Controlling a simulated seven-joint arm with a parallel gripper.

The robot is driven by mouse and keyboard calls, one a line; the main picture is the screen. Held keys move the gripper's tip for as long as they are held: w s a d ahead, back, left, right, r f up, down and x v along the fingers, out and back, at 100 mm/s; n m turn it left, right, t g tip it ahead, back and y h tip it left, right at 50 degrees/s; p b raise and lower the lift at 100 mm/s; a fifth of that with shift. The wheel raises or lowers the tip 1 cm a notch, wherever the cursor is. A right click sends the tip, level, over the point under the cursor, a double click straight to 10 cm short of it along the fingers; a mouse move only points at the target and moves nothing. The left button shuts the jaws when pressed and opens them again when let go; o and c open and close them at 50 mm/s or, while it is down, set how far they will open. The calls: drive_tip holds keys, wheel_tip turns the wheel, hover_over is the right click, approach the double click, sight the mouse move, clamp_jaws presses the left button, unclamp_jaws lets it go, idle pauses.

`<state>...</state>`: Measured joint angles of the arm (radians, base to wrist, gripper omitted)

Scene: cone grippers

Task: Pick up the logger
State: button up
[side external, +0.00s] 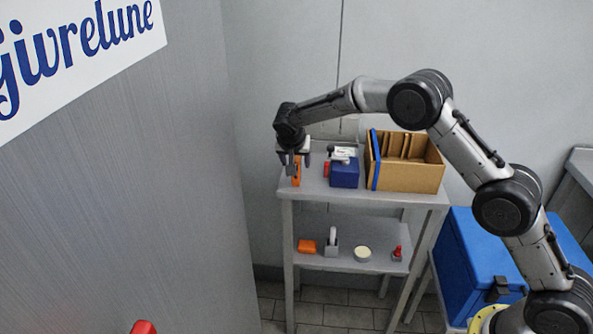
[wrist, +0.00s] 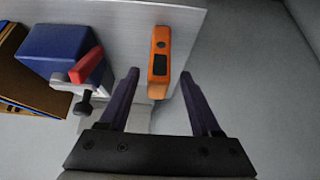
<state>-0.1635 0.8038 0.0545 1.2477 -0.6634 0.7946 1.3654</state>
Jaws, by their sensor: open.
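The logger looks to be the orange handheld device with a dark screen (wrist: 159,64). It lies near the edge of the grey top shelf, and its orange side shows below my gripper in the side view (side external: 297,172). My gripper (side external: 293,162) is open over it, pointing down. In the wrist view my gripper (wrist: 159,78) has one finger on each side of the device's near end, with nothing held. I cannot tell how far the fingertips are above the shelf.
Beside the device are a blue box (side external: 344,172), a red item (wrist: 86,65) and a small black-knobbed object (wrist: 84,103). A cardboard box with dividers (side external: 418,176) stands further right. The lower shelf (side external: 345,262) holds another orange item (side external: 307,246) and several small things.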

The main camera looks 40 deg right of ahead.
drive_tip(key=x, duration=0.4)
drive_tip(key=shift+d+f, duration=0.15)
drive_tip(key=shift+f, duration=0.15)
clamp_jaws()
